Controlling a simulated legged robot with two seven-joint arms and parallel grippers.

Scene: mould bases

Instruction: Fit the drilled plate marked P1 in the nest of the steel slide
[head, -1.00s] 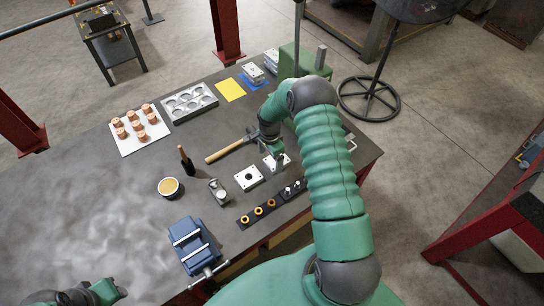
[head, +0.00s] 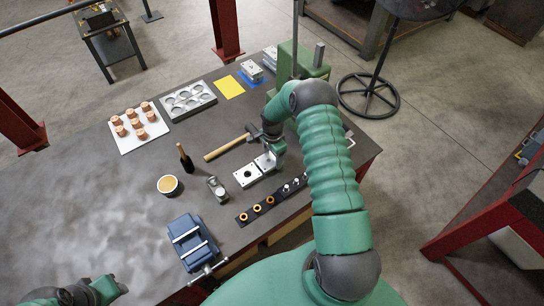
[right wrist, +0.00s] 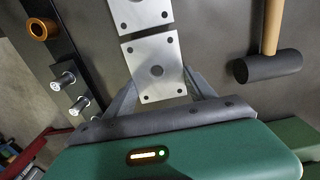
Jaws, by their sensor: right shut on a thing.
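My right gripper (head: 270,155) is shut on a pale drilled plate (head: 265,162), low over the bench. In the right wrist view the held plate (right wrist: 158,69), with a centre hole and corner holes, sits between the fingers (right wrist: 161,92). A second pale drilled plate (head: 247,176) lies close beside it, and in the right wrist view its edge (right wrist: 137,14) is separated by a narrow dark gap. I cannot read a P1 mark on either plate, nor pick out the slide's nest for certain. My left gripper (head: 78,293) is at the lower left, its jaws unclear.
A dark strip (head: 270,203) with orange rings and metal pins lies in front. A hammer (head: 230,146) lies behind. A blue vise (head: 190,242), small bowl (head: 168,185) and metal cylinder (head: 217,188) are nearby. A green machine (head: 310,66) stands behind.

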